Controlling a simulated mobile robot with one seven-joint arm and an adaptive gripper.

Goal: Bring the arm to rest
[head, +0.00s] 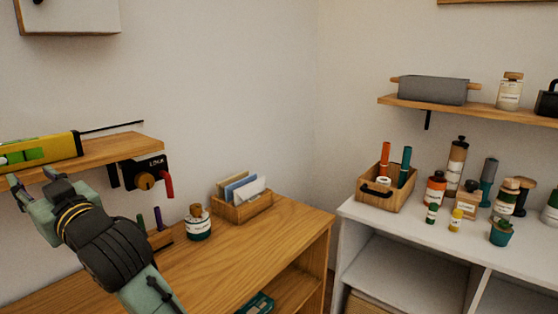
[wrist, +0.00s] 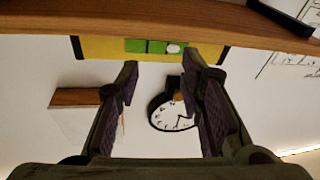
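My gripper (head: 32,182) is at the left in the head view, close to the front edge of the wooden wall shelf (head: 105,153). In the wrist view my gripper (wrist: 160,75) has its two dark fingers well apart, with nothing held between them. A white round dial with black marks (wrist: 173,116) shows beyond the gap between the fingers. My arm reaches up from the bottom of the head view.
A yellow case with green parts (head: 42,150) lies on the wall shelf. A black box with a red handle (head: 148,176) hangs below. Under it, a wooden cabinet (head: 285,240) bears a jar (head: 198,224) and a card box (head: 243,207). A white unit (head: 400,226) stands right.

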